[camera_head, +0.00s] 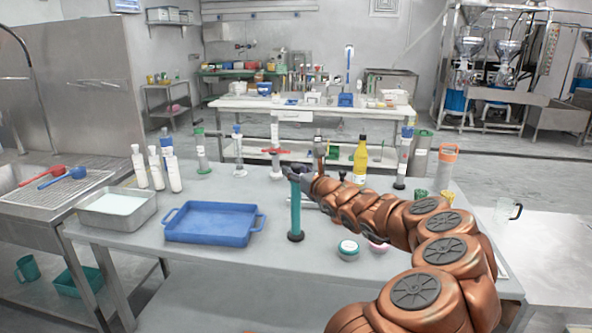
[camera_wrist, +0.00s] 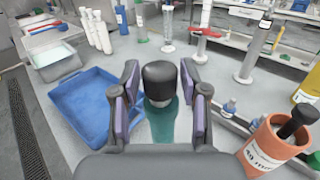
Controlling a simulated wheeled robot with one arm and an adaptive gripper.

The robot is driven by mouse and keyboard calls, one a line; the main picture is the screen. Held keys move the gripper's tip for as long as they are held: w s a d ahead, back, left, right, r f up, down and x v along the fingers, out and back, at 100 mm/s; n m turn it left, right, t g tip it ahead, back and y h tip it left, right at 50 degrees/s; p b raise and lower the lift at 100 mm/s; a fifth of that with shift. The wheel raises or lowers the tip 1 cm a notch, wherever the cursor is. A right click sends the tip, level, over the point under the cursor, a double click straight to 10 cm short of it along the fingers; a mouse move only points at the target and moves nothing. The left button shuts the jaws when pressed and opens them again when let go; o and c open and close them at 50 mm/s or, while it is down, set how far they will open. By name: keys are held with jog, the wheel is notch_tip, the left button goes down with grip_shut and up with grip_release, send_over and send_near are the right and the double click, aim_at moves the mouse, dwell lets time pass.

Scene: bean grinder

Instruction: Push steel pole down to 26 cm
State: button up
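A teal upright cylinder (camera_head: 295,212) on a black foot stands on the table, right of the blue tray. In the wrist view, a black knob (camera_wrist: 159,82) tops it, with a short grey section (camera_wrist: 160,103) below that may be the steel pole. The teal body (camera_wrist: 163,130) shows under it. My gripper (camera_wrist: 160,76) is open, with one finger on each side of the knob and small gaps visible. In the head view, my gripper (camera_head: 298,172) is at the cylinder's top and hides the knob and pole. The height cannot be read.
The blue tray (camera_head: 213,235) and a steel pan (camera_head: 118,222) are to the left. An orange cup (camera_wrist: 273,150) holding a black-ended rod is close right in the wrist view. Bottles (camera_head: 361,160) and measuring cylinders stand behind. A small green-lidded jar (camera_head: 348,249) stands right of the cylinder's foot.

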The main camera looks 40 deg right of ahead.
jog(key=shift+o, duration=0.7)
jog(key=shift+r, duration=0.1)
jog(key=shift+s, duration=0.1)
jog(key=shift+s, duration=0.25)
jog(key=v, duration=1.1)
jog(key=shift+s, duration=0.15)
jog(key=shift+a, duration=0.1)
